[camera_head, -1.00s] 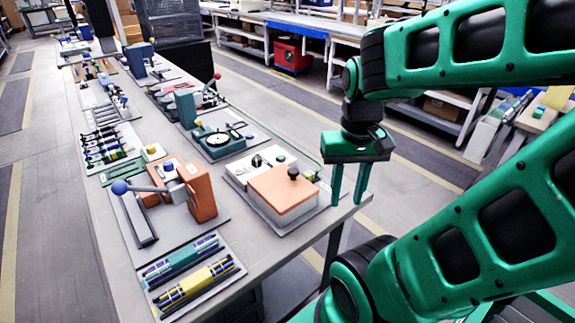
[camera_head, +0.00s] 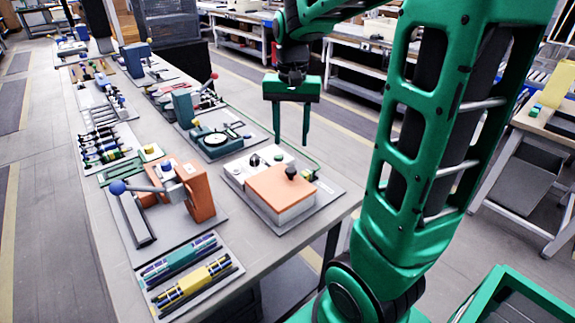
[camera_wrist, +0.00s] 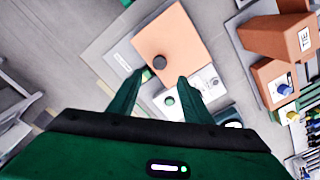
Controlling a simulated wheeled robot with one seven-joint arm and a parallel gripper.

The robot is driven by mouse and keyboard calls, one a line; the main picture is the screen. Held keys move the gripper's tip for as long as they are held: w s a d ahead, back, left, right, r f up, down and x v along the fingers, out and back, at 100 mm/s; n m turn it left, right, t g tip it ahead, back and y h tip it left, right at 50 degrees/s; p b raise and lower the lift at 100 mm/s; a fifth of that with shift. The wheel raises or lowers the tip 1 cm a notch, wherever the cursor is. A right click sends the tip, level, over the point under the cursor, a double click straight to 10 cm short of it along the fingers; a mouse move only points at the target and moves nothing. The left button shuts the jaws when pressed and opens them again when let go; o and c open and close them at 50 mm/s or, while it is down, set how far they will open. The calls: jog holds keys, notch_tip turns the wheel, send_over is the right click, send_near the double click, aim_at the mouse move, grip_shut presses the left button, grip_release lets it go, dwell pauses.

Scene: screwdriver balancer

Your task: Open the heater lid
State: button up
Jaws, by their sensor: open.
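The heater is a white box with an orange lid (camera_head: 281,190) and a black knob (camera_head: 291,172) on top. It sits on a grey base plate near the table's right edge, and its lid is shut. In the wrist view the orange lid (camera_wrist: 172,48) and its knob (camera_wrist: 159,62) lie beyond my fingertips. My gripper (camera_head: 291,141) is open and empty, pointing down, above and behind the heater in the head view. In the wrist view its two green fingers (camera_wrist: 161,82) are spread apart, short of the knob, over the heater's white control panel (camera_wrist: 184,103).
An orange press with a blue-balled lever (camera_head: 199,192) stands left of the heater. A teal dial fixture (camera_head: 217,142) stands behind it. Trays with yellow and teal parts (camera_head: 192,285) lie at the front.

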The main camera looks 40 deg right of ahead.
aim_at(291, 169)
notch_tip(291, 169, down, 10)
jog(key=shift+r, duration=0.1)
dwell(0.4)
grip_shut()
